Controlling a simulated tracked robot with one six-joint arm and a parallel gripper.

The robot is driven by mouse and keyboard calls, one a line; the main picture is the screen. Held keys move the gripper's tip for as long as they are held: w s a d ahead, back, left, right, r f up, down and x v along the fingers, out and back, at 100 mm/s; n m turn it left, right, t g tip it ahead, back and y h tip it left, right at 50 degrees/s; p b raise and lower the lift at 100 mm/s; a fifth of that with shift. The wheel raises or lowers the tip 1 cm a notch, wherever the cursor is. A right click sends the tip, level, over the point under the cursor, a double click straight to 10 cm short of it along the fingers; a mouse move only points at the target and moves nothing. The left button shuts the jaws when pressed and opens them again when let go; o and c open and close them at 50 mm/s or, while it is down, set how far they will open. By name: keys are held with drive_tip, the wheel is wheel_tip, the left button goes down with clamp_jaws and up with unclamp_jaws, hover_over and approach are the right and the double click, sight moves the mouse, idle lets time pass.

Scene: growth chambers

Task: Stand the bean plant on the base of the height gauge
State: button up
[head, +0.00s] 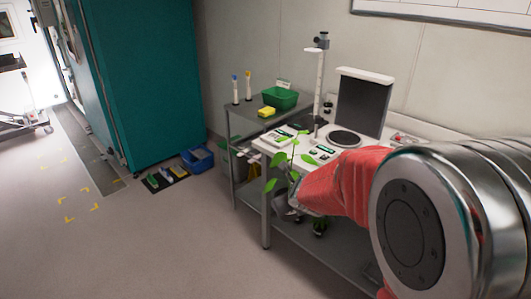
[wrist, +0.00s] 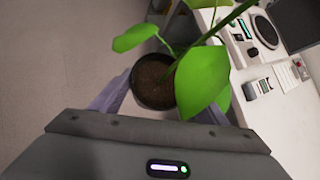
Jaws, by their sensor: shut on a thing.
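The bean plant has a dark round pot (wrist: 152,92) with brown soil, a green stem and broad leaves. In the wrist view my gripper (wrist: 160,98) is shut on the pot, with a pale finger on each side. A leaf covers much of the right finger. In the head view the plant's leaves (head: 271,185) show in front of the bench, left of my red arm; the gripper is mostly hidden there. The height gauge (head: 319,85) is a tall pale post with a dark head, standing at the back of the bench. Its base is partly hidden, and I see no plant on it.
A round dark plate (head: 344,137) lies before an upright dark panel (head: 361,104). A blue crate (head: 198,158) stands on the floor, which is open at left.

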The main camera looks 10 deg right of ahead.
drive_tip(key=s+d+r, duration=0.2)
drive_tip(key=d+r, duration=0.2)
drive_tip(key=d, duration=0.2)
drive_tip(key=shift+r, duration=0.4)
drive_tip(key=shift+d, duration=0.1)
